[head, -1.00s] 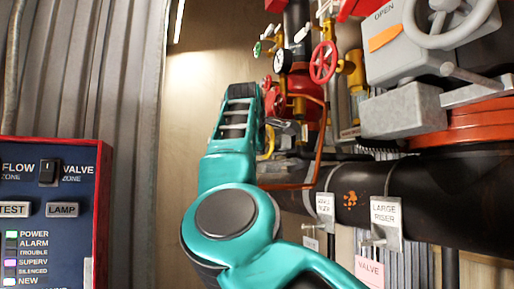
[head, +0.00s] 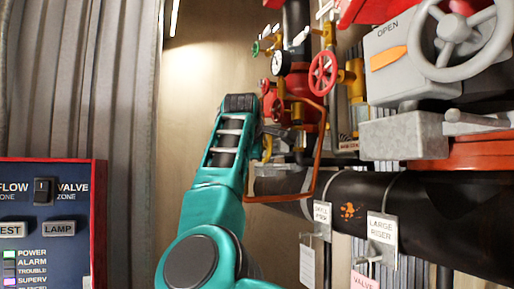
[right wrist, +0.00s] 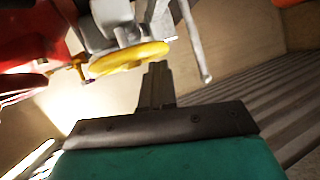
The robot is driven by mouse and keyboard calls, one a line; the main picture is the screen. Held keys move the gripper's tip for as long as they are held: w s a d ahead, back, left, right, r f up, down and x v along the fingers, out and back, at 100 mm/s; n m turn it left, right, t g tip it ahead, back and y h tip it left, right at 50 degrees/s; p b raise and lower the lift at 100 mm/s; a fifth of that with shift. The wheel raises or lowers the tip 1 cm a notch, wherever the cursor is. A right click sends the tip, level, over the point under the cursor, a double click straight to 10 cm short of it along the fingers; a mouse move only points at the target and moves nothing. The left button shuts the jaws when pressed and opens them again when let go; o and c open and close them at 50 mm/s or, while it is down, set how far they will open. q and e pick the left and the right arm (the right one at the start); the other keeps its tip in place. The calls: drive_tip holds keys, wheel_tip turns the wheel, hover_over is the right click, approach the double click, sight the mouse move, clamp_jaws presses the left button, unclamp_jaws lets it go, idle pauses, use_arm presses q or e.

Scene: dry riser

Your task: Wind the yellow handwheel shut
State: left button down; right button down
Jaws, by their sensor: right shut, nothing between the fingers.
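The yellow handwheel (right wrist: 130,58) shows nearly edge-on in the right wrist view, under a grey valve body. In the head view only a thin yellow curve (head: 267,148), probably its rim, shows beside my right arm; the rest is hidden. My right gripper (right wrist: 157,72) is shut and empty. Its fingertips are just below and right of the wheel's rim in the right wrist view; I cannot tell whether they touch it. In the head view I cannot make out its fingers behind the teal arm. My left gripper is in neither view.
A red handwheel (head: 323,72) and a gauge (head: 281,62) sit on the red riser. A large grey handwheel (head: 458,40) and a black pipe (head: 400,208) fill the right. An orange bent pipe (head: 317,155) runs close to my arm. A blue panel (head: 45,215) stands left.

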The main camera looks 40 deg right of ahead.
wheel_tip(320, 180, up, 6)
drive_tip(key=p, duration=0.4)
wheel_tip(320, 180, down, 6)
drive_tip(key=b, duration=0.1)
drive_tip(key=shift+w+d, duration=0.25)
drive_tip(key=shift+w, duration=0.15)
idle(0.6)
